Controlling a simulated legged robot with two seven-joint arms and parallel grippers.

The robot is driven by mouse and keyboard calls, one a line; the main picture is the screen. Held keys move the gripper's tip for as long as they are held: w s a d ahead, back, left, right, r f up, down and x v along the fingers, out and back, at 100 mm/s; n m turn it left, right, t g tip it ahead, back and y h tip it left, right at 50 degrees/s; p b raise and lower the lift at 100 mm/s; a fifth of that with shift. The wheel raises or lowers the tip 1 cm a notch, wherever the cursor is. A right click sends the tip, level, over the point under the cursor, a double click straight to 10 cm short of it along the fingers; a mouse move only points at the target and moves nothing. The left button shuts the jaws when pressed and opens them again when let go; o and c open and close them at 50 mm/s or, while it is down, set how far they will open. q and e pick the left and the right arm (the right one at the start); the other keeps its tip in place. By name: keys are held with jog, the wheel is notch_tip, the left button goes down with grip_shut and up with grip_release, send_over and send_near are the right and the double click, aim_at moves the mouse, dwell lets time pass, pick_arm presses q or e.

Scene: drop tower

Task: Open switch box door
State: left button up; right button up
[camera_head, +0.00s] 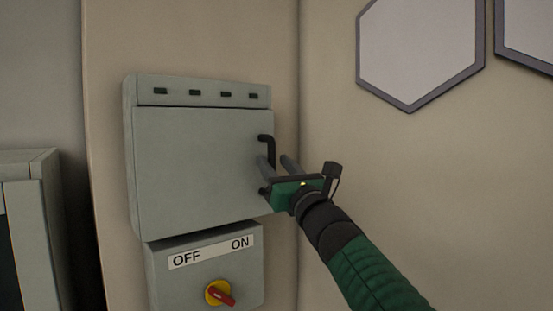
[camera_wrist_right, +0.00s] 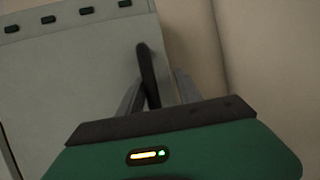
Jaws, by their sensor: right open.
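The switch box (camera_head: 195,165) is a grey box on the wall, and its front door looks closed. A dark bar handle (camera_head: 268,141) stands on the door's right edge. My right gripper (camera_head: 274,160) is at the handle with its two fingers apart. In the right wrist view the door (camera_wrist_right: 75,85) fills the left, and the handle (camera_wrist_right: 147,70) runs down between the open fingers of my right gripper (camera_wrist_right: 158,85). I cannot tell whether a finger touches it. The handle's lower part is partly hidden by the gripper. My left gripper is not in view.
Below the door is a smaller box with an OFF/ON label (camera_head: 212,252) and a red and yellow rotary switch (camera_head: 219,293). A grey cabinet (camera_head: 32,225) stands at the lower left. Hexagonal panels (camera_head: 420,45) hang on the right wall. The room right of the box is clear.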

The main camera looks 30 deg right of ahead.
jog(key=shift+s+a+r, duration=0.1)
jog(key=shift+s+a, duration=0.05)
jog(key=shift+a, duration=0.2)
jog(key=shift+c, duration=0.8)
jog(key=shift+a, duration=0.45)
jog(key=c, duration=0.5)
grip_shut()
jog(key=shift+d, duration=0.3)
jog(key=shift+a, duration=0.1)
